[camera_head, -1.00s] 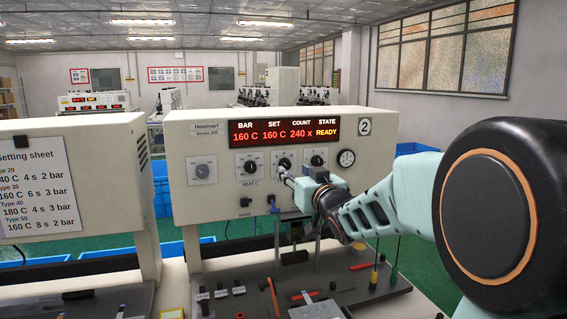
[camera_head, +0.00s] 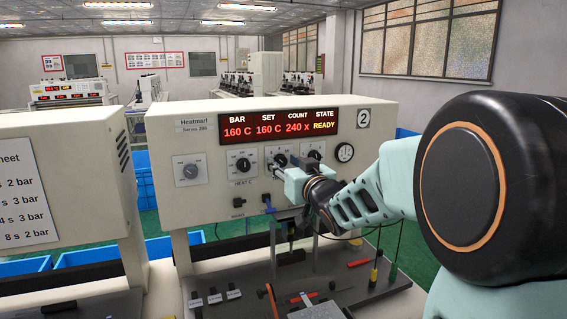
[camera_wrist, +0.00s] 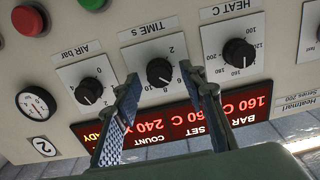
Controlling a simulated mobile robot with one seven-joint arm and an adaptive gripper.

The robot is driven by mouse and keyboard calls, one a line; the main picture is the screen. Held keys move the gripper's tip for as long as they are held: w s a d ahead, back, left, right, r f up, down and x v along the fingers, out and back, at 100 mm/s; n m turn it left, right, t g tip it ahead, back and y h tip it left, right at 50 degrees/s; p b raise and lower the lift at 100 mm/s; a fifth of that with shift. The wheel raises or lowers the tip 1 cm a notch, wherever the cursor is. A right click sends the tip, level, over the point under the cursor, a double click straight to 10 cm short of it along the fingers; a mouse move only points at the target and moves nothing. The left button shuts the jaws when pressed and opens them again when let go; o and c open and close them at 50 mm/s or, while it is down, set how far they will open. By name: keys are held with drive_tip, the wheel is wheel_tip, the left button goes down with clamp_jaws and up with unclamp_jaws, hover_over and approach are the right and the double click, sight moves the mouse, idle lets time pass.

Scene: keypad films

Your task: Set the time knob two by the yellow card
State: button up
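The time knob (camera_wrist: 160,72), black on a white plate marked TIME s, sits in the middle of the knob row in the upside-down wrist view. Its pale pointer line aims towards the lower right there. My gripper (camera_wrist: 160,75) is open, with one finger on each side of the knob; I cannot tell whether they touch it. In the head view my gripper (camera_head: 284,176) is at the panel and hides part of the time knob (camera_head: 280,158). The setting sheet (camera_head: 22,195) on the left machine is cut off by the frame edge. No yellow card shows now.
The heat knob (camera_wrist: 238,53) and air knob (camera_wrist: 89,91) flank the time knob closely. The display (camera_head: 280,127) reads 160 C, 160 C, 240 x, READY. A gauge (camera_wrist: 36,103) and red and green buttons are beyond the air knob. Tools lie on the bench below.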

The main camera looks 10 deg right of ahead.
clamp_jaws()
drive_tip(key=shift+r+m, duration=0.1)
drive_tip(key=shift+m, duration=0.2)
drive_tip(key=m+p, duration=0.2)
drive_tip(key=m, duration=0.1)
drive_tip(key=shift+m, duration=0.3)
drive_tip(key=shift+d+m+p, duration=0.1)
drive_tip(key=shift+m+p, duration=1)
drive_tip(key=shift+m, duration=1.1)
unclamp_jaws()
